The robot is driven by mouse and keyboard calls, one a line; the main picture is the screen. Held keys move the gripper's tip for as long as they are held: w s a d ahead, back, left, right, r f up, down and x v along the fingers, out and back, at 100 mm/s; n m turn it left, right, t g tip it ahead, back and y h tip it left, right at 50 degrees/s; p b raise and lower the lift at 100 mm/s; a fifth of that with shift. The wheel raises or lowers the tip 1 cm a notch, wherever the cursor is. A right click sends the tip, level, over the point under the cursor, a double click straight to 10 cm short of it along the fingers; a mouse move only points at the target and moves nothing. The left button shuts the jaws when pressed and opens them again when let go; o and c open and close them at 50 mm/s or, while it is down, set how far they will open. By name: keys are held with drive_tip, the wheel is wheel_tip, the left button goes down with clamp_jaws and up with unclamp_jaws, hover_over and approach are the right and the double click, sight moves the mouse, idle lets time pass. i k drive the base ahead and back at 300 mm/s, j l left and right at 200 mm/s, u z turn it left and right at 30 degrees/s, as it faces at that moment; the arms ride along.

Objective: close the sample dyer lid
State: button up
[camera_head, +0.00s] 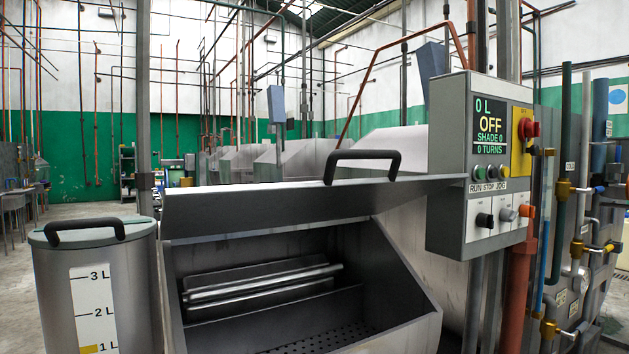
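The sample dyer (425,318) is a grey metal machine with a wide open front. Its lid (250,208) is a flat metal panel with a black bar handle (362,157) on top. The lid is raised above the opening, so the inside shows. Inside are a metal bar or rail (262,283) and a perforated floor (320,338). My gripper is not in view.
A control box (479,165) at the right reads 0 L, OFF, SHADE 0, 0 TURNS. Pipes and valves (572,215) stand right of it. A lidded cylindrical tank (95,285) with a litre scale stands close at the left. Open floor (75,207) lies behind it.

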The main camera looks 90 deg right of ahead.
sight(191, 211)
drive_tip(key=j+z, duration=0.15)
drive_tip(key=z, duration=0.35)
drive_tip(key=j+z, duration=0.15)
drive_tip(key=z, duration=0.35)
drive_tip(key=j+z, duration=0.15)
drive_tip(key=z, duration=0.3)
